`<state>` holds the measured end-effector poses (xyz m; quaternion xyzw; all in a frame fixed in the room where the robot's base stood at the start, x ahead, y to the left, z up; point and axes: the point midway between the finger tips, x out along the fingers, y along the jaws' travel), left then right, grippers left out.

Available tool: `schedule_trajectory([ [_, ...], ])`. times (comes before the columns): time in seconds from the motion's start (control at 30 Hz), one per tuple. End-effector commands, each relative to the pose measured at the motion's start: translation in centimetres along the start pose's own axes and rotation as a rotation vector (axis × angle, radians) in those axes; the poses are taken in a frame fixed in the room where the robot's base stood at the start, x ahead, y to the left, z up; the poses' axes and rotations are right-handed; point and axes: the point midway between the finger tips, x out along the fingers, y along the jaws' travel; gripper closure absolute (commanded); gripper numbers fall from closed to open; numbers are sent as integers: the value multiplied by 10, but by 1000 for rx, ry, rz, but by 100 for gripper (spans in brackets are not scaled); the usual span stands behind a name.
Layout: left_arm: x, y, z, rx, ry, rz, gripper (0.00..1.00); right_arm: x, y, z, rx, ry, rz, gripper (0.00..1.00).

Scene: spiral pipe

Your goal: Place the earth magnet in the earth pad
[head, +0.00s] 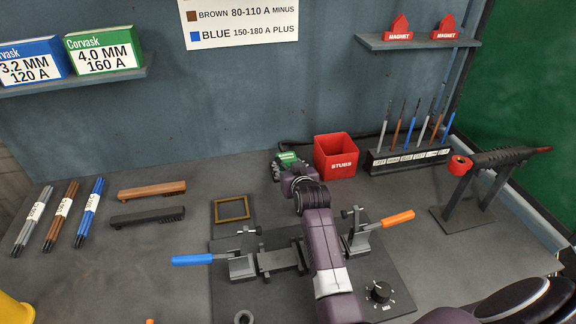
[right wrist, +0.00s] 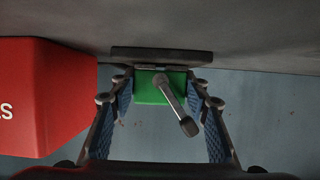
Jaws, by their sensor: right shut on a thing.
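The green earth magnet (head: 287,156) is at the back of the bench, left of the red stubs box. In the right wrist view it shows as a green block (right wrist: 149,92) with a grey lever and a dark plate beyond it. My right gripper (head: 290,167) is shut on the magnet, with a finger on each side of it. I cannot tell whether the magnet touches the bench. The earth pad (head: 218,219), a yellow-framed square on a dark base, lies to the left and nearer, and looks empty. My left gripper is not in view.
The red stubs box (head: 336,157) stands close to the right of my gripper; it also shows in the right wrist view (right wrist: 50,100). A rod rack (head: 408,158) stands farther right. A clamp fixture (head: 279,260) with blue and orange handles sits in front, partly behind my arm.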

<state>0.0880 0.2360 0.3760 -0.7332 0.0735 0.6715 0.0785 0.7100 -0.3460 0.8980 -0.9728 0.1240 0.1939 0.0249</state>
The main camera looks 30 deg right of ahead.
Motion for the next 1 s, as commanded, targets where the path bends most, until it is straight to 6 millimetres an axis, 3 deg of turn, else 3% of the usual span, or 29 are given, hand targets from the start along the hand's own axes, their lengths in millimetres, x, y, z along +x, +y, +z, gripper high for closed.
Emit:
schedule_trajectory([
  [0.07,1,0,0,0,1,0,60,1,0,-2,0,9,0,100],
  [0.1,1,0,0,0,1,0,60,1,0,3,0,0,0,56],
  [0.27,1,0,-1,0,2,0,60,1,0,2,0,0,0,40],
  [0.57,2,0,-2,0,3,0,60,1,0,3,0,0,0,40],
  [0.73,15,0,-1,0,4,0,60,2,0,6,1,2,0,40],
  [1.0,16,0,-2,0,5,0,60,-38,2,7,-1,0,0,40],
])
